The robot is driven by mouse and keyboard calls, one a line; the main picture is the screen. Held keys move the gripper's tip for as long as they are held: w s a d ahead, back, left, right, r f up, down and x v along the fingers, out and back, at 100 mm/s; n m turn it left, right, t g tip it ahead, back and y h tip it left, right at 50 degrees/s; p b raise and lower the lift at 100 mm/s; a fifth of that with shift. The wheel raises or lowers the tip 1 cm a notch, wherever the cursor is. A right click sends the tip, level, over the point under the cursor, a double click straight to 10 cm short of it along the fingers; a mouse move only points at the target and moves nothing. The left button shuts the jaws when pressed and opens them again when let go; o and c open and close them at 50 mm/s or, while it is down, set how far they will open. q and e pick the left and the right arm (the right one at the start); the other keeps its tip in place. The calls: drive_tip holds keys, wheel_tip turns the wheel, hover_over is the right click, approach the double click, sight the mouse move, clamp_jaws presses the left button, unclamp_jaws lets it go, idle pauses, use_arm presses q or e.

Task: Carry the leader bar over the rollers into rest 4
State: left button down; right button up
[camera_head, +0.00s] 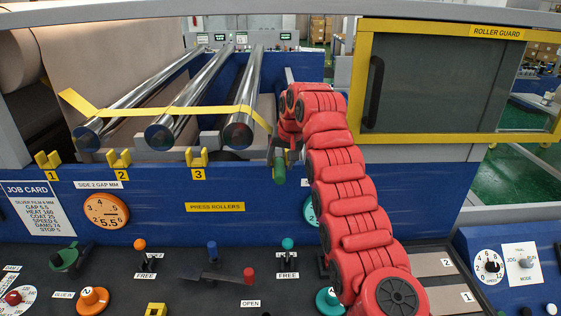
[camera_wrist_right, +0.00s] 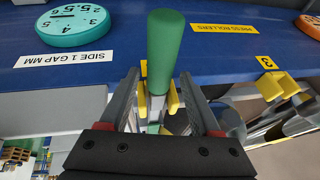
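The green handle of the leader bar (camera_head: 279,167) hangs at the front of the blue machine, right of roller 3's end. In the right wrist view, the green handle (camera_wrist_right: 164,50) stands between the fingers of my right gripper (camera_wrist_right: 159,76). A yellow two-pronged rest (camera_wrist_right: 143,88) flanks the bar just below the handle, with prongs between bar and fingers. The fingers look apart from the handle, so the gripper seems open around it. Its number is not visible. In the head view my red right arm largely hides the gripper (camera_head: 283,152). My left gripper is not in view.
Yellow rests 1 (camera_head: 47,160), 2 (camera_head: 118,160) and 3 (camera_head: 197,157) look empty. A yellow strap (camera_head: 175,111) crosses the shiny rollers (camera_head: 205,85). The yellow-framed roller guard (camera_head: 440,85) stands to the right. Knobs and levers cover the dark console (camera_head: 200,285) in front.

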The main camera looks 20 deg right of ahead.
drive_tip(key=shift+o, duration=0.4)
drive_tip(key=shift+s+r, duration=0.1)
drive_tip(key=shift+r, duration=0.05)
drive_tip(key=b+v, duration=0.2)
drive_tip(key=v, duration=0.2)
drive_tip(key=shift+s+r, duration=0.1)
drive_tip(key=shift+r, duration=0.15)
drive_tip(key=p+v, duration=0.8)
drive_tip(key=v, duration=0.4)
drive_tip(key=shift+r, duration=0.2)
drive_tip(key=shift+s+f, duration=0.1)
